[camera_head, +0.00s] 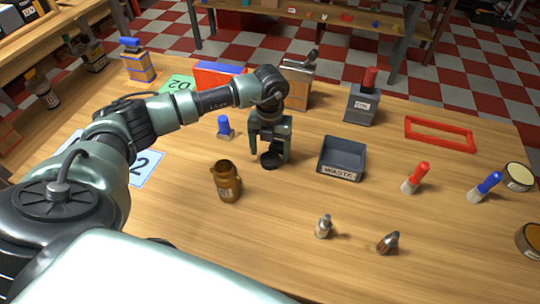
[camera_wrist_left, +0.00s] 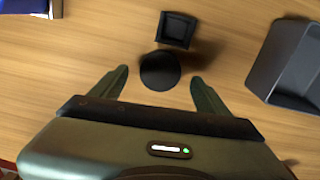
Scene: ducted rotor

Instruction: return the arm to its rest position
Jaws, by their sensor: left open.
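My left arm reaches in from the left over the wooden table. Its gripper (camera_head: 270,158) points down and is open. In the left wrist view its two fingers (camera_wrist_left: 160,90) stand apart on either side of a round black disc (camera_wrist_left: 160,70), with gaps between. The disc also shows in the head view (camera_head: 269,160), low beneath the gripper. A small black square piece (camera_wrist_left: 176,29) lies just beyond the disc. The gripper hides part of the table behind it. My right gripper is not in view.
A brown bottle (camera_head: 227,183) stands left of the gripper, and a grey WASTE bin (camera_head: 342,159) to its right.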

